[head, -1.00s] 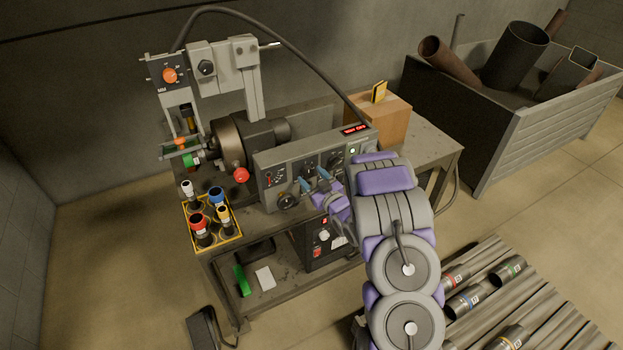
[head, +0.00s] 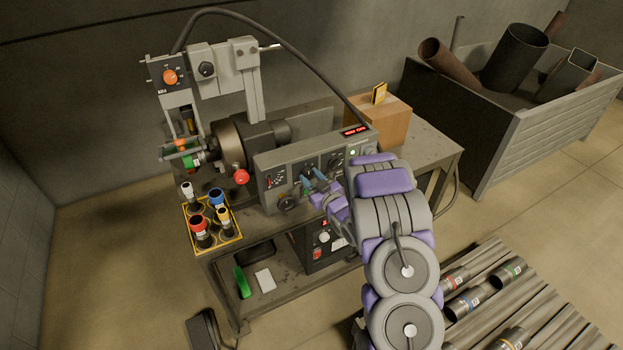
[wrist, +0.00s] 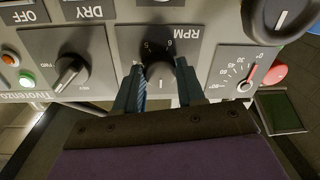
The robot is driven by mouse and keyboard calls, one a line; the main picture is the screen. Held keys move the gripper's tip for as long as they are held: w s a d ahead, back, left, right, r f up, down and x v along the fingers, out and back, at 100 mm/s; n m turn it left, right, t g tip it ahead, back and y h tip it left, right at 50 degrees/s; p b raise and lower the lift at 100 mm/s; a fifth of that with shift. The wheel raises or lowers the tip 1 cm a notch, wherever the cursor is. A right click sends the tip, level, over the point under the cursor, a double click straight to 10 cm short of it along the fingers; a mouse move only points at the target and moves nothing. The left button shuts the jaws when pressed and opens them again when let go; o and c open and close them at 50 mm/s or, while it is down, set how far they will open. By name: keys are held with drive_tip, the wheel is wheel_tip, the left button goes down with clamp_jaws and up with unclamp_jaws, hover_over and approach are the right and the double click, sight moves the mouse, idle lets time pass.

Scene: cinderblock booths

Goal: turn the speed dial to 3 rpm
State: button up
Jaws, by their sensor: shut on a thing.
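The speed dial (wrist: 160,74) is a dark grey knob with a pale pointer line, on a panel marked RPM in the wrist view. The lettering appears upside down there. My gripper (wrist: 159,86) is shut on this dial, one finger on each side. Part of the scale shows around the knob, but the fingers hide much of it and I cannot read the exact setting. In the head view my gripper (head: 313,182) is at the front of the grey control box (head: 268,161) and covers the dial.
Left of the dial in the wrist view is another black knob (wrist: 72,74). To the right is a small dial with a red pointer (wrist: 245,80). A red ball knob (head: 241,177) stands left of the control box. A tray of coloured-collar parts (head: 233,240) sits at the bench's left.

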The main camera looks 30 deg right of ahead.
drive_tip(key=shift+r+m+p, duration=0.1)
drive_tip(key=shift+m+p, duration=0.2)
drive_tip(key=shift+p, duration=0.3)
drive_tip(key=shift+r+m+p, duration=0.15)
drive_tip(key=shift+m+p, duration=0.45)
drive_tip(key=shift+p, duration=0.3)
drive_tip(key=m+p, duration=0.2)
drive_tip(key=p, duration=0.1)
drive_tip(key=shift+m, duration=0.3)
drive_tip(key=m+p, duration=0.4)
drive_tip(key=m, duration=0.1)
drive_tip(key=shift+m+t, duration=0.3)
drive_tip(key=shift+m, duration=0.1)
drive_tip(key=o, duration=1)
drive_tip(key=shift+d+f, duration=0.1)
drive_tip(key=shift+f, duration=0.15)
drive_tip(key=shift+o, duration=0.2)
